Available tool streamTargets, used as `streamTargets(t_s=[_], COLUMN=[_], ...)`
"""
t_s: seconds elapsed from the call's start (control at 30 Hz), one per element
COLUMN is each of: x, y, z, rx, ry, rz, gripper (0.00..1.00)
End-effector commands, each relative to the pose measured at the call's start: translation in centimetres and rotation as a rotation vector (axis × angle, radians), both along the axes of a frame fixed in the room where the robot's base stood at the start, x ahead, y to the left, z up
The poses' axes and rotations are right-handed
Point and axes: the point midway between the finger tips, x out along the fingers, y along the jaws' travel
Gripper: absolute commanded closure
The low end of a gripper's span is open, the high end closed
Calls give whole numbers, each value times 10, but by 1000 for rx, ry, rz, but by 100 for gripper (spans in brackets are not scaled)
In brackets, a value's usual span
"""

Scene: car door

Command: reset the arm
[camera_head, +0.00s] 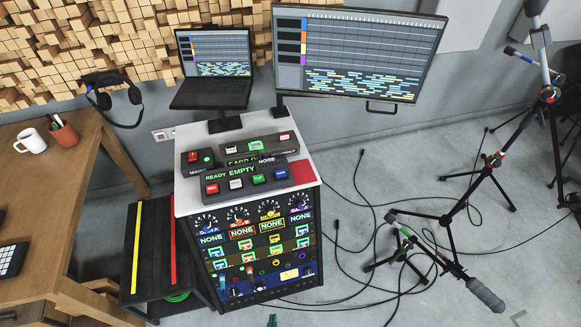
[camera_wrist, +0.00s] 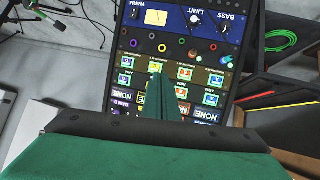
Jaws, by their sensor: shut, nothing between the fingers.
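My gripper (camera_wrist: 161,98) shows in the wrist view with its dark green fingers pressed together and nothing between them. It points toward the front panel of the audio rack (camera_wrist: 185,50), which appears upside down there. The fingertips overlap the panel's button rows in that view; the gap to the panel is hard to judge. In the head view only a small green tip, which looks like my gripper (camera_head: 272,320), shows at the bottom edge, in front of and below the rack (camera_head: 262,240). The rest of my arm is out of that view.
A wooden desk (camera_head: 40,215) with a white mug (camera_head: 31,141) is at left. A low black shelf (camera_head: 150,250) stands beside the rack. A laptop (camera_head: 215,65) and monitor (camera_head: 360,55) are behind. Tripod stands (camera_head: 450,215) and loose cables cover the right floor.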

Motion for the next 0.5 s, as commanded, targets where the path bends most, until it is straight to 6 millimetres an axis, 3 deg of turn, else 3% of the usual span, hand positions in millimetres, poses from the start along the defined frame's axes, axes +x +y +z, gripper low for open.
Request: streamTargets(t_s=[0.03,0.2,0.5], x=[-16,-52,-99], y=[-3,-12,-38], z=[14,74,203], rx=[22,86,145], ry=[-17,-105,-293], rz=[1,1,-34], gripper=[100,100,100])
